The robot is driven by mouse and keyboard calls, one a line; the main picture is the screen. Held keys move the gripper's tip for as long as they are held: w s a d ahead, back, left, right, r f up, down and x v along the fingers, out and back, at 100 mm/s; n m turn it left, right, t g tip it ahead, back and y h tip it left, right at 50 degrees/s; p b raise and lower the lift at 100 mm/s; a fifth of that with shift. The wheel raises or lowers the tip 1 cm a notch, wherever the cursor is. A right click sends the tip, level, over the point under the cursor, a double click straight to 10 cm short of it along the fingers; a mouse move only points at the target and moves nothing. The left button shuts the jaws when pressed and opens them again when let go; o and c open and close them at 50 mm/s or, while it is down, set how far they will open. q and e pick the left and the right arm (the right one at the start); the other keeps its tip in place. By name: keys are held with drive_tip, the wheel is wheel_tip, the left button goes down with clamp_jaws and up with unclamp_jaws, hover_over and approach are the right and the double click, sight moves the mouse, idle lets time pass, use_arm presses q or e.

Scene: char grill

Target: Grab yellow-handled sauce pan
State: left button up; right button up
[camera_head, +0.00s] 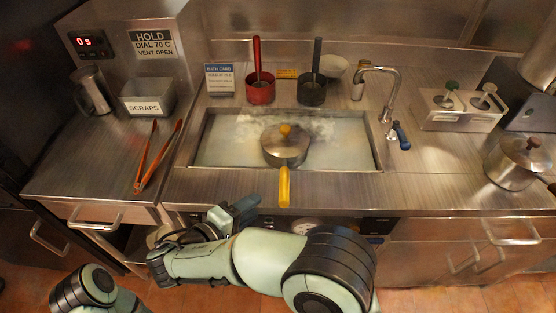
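The yellow-handled sauce pan (284,150) sits in the cloudy water bath of the sink (196,150). It has a metal lid with a yellow knob, and its yellow handle (284,187) points toward me over the counter's front edge. My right gripper (240,211) is in front of the counter, just left of the handle's end and apart from it. It is dark and partly hidden by my own forearm, so its finger opening is unclear. Only part of my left arm (90,290) shows at the bottom left; its gripper is out of view.
A red pot (260,92) and a black pot (312,92) stand behind the sink. A faucet (388,92) rises at its right. Orange-handled tongs (150,155) and a scraps bin (148,98) are on the left counter. Another lidded pot (514,165) stands far right.

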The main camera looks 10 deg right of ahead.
sight(283, 174)
drive_tip(key=shift+t, duration=0.4)
drive_tip(key=w+d, duration=0.2)
drive_tip(key=d, duration=0.1)
drive_tip(key=w+d, duration=0.3)
drive_tip(key=shift+w+f, duration=0.1)
drive_tip(key=shift+w, duration=0.05)
drive_tip(key=p+x, duration=0.1)
drive_tip(key=x, duration=0.4)
drive_tip(key=shift+d, duration=0.35)
clamp_jaws()
drive_tip(key=shift+a, duration=0.1)
idle(0.5)
drive_tip(key=shift+r, duration=0.3)
